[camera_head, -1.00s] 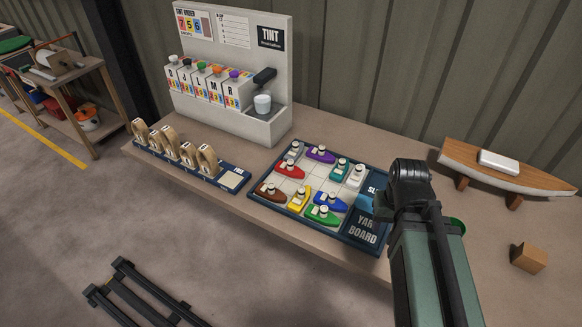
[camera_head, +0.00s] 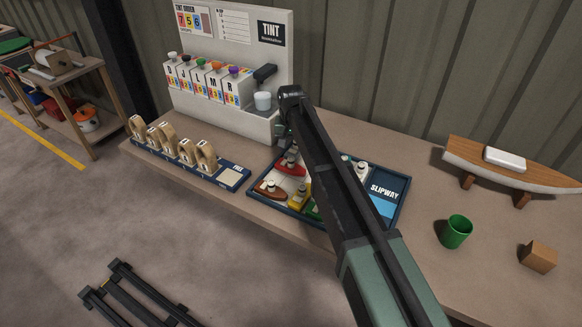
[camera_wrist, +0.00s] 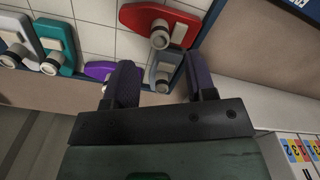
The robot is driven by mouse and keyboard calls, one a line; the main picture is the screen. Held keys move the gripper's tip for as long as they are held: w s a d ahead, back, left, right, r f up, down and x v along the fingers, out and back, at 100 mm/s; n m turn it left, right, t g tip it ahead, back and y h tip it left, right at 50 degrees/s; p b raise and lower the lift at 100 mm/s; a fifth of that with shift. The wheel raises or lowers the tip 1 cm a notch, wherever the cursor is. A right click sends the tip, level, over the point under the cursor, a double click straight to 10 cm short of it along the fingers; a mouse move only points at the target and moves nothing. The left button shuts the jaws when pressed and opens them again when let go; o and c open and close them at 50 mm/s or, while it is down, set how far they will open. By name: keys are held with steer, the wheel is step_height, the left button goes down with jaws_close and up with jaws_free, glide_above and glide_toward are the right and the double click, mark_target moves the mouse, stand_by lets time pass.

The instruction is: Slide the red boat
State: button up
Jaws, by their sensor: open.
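The red boat (camera_head: 291,169) sits on the white gridded tray of the board (camera_head: 401,203), near its far left part. In the wrist view the red boat (camera_wrist: 180,25) lies at the top, beyond the fingertips. My gripper (camera_wrist: 160,62) is open. A grey boat (camera_wrist: 165,70) shows between its fingers; I cannot tell whether they touch it. In the head view my gripper hangs at the board's far left corner, partly hidden by my arm. The slipway panel (camera_head: 384,190) is at the board's right end. My arm hides the board's middle.
A purple boat (camera_wrist: 98,71) and a teal boat (camera_wrist: 56,46) lie left of the fingers. Brown (camera_head: 271,189) and yellow (camera_head: 299,196) boats are at the front. The tint dispenser (camera_head: 276,128) stands close behind. A green cup (camera_head: 456,231) and wooden block (camera_head: 538,257) stand right.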

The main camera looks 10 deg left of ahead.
mark_target(291, 159)
step_height(291, 159, down, 7)
steer(key=b, duration=0.5)
steer(key=shift+r, duration=0.2)
steer(key=shift+c, duration=0.3)
jaws_close()
